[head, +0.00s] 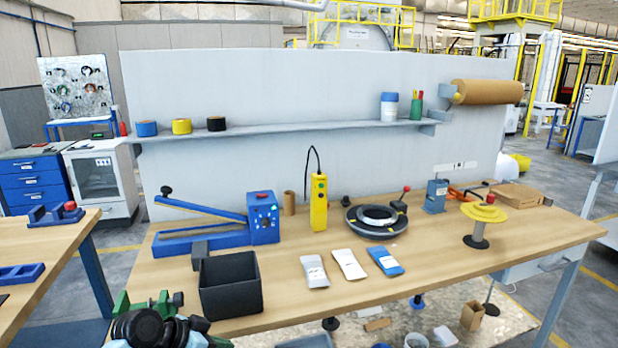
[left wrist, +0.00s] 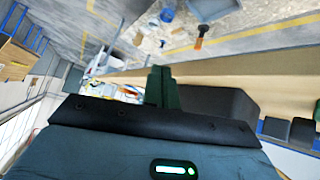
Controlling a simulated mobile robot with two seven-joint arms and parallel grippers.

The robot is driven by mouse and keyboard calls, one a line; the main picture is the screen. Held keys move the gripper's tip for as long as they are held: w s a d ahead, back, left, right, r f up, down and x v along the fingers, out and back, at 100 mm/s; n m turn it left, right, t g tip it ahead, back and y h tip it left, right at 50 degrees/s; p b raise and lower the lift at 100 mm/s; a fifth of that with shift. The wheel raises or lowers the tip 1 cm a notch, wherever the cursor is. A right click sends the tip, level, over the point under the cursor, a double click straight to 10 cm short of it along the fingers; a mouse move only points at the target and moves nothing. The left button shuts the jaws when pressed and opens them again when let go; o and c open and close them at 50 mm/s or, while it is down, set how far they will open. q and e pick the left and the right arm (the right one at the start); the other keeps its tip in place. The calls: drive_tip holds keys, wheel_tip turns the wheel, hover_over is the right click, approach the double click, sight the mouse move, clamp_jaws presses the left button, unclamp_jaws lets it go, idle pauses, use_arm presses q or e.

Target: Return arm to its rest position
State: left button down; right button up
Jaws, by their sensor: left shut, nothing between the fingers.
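My left gripper (left wrist: 160,85) shows in the left wrist view as two dark green fingers pressed together, with nothing between them. In the head view, green and dark parts of my left arm show at the bottom left, in front of the workbench's front edge and below the black bin; the fingertips cannot be made out clearly there. The black open bin (head: 229,286) stands on the workbench (head: 430,270) and also shows beside the fingers in the left wrist view (left wrist: 222,106). My right gripper is in neither view.
On the bench are a blue lever tool (head: 263,217), a yellow pendant (head: 318,203), a black ring with a white coil (head: 376,219), several small packets and a yellow-disc stand (head: 484,212). A second bench (head: 40,245) stands at left. Loose items lie on the floor below.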

use_arm(q)
drive_tip(key=s+f+n+t+y, duration=0.2)
drive_tip(key=s+f+n+y, duration=0.15)
drive_tip(key=s+f, duration=1.4)
drive_tip(key=s+a+f+n+t+y+p, duration=0.1)
drive_tip(key=s+n+y, duration=0.1)
drive_tip(key=s, duration=2)
drive_tip(key=shift+s+a+f+n, duration=0.2)
drive_tip(key=shift+s+f+n, duration=0.1)
drive_tip(key=shift+f+n, duration=0.15)
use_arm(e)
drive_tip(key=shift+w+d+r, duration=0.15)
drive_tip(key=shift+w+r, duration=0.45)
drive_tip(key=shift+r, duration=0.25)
use_arm(q)
drive_tip(key=shift+w, duration=0.15)
